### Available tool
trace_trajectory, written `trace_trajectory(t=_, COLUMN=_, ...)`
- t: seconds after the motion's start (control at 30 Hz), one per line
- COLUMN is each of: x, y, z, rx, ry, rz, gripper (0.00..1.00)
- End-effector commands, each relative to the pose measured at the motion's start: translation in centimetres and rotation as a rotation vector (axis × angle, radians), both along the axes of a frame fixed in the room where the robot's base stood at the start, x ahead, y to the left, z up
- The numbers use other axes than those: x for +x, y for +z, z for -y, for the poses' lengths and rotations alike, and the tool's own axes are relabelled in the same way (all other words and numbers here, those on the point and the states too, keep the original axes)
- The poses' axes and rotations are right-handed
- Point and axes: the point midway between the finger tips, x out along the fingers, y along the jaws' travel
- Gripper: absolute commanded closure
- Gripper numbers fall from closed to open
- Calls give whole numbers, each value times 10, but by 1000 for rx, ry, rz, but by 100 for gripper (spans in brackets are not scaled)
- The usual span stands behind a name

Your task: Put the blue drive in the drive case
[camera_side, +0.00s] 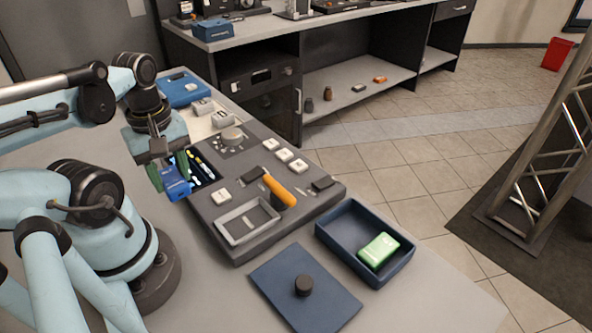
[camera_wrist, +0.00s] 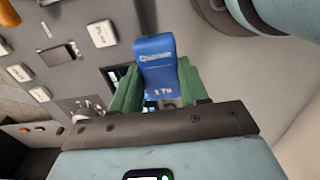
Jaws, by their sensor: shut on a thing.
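The blue drive (camera_side: 176,183) is held between the green fingers of my gripper (camera_side: 167,172), at the left edge of the grey console. In the wrist view the blue drive (camera_wrist: 158,62) stands between the two fingers of my gripper (camera_wrist: 157,88), with white lettering on its face. The drive case (camera_side: 350,238) is an open dark blue box at the right front of the table. A green drive (camera_side: 379,251) lies in its right front part; the rest of the case is empty. The case's flat blue lid (camera_side: 303,290), with a dark round knob, lies on the table beside it.
The grey console (camera_side: 240,228) lies between my gripper and the case. A blue box (camera_side: 184,90) stands at the back left.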

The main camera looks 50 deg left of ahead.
Motion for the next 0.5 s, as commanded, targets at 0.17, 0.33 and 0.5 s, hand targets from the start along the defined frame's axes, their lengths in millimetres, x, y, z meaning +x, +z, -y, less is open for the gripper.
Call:
trace_trajectory(t=0.17, x=10, y=14, z=21, rx=-1, ry=-8, rz=-2, gripper=97)
trace_trajectory(t=0.33, x=16, y=23, z=35, rx=-1, ry=-6, rz=-2, gripper=97)
trace_trajectory(t=0.5, x=19, y=29, z=44, rx=0, ry=-2, rz=-1, gripper=97)
